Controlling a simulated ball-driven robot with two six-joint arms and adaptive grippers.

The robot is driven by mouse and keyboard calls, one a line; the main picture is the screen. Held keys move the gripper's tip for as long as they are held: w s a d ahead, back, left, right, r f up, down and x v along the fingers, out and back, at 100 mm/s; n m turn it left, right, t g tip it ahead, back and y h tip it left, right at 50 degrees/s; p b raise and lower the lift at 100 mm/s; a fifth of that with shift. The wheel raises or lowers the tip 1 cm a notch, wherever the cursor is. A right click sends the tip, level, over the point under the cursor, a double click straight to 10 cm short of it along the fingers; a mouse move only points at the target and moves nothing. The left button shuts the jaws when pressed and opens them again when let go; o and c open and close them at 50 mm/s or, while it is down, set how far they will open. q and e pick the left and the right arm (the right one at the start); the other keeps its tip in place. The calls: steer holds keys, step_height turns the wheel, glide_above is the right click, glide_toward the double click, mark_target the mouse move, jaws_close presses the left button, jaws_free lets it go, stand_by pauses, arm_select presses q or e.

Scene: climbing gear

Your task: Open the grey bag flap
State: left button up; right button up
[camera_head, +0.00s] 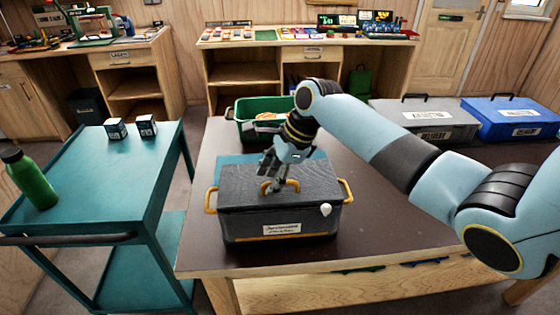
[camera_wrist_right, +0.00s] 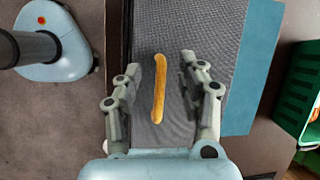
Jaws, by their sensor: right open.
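The grey bag (camera_head: 276,222) stands on the dark table with its grey flap (camera_head: 243,182) lying closed over the top. A yellow-orange handle (camera_head: 285,186) sits on the flap, and similar handles show at the bag's two ends. In the right wrist view the flap (camera_wrist_right: 215,40) lies below, with the handle (camera_wrist_right: 158,88) running lengthwise between my fingers. My right gripper (camera_head: 277,186) is open above the flap; in the wrist view its fingertips (camera_wrist_right: 174,62) are on either side of the handle, with visible gaps. My left gripper is not in view.
A teal mat (camera_head: 229,160) lies under and behind the bag. A green crate (camera_head: 245,128) stands behind it on the table. A teal cart (camera_head: 95,175) with a green bottle (camera_head: 29,178) and two small boxes is at the left. Grey and blue bins (camera_head: 515,118) stand at the right.

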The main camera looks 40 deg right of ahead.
steer(key=shift+x, duration=1)
jaws_close()
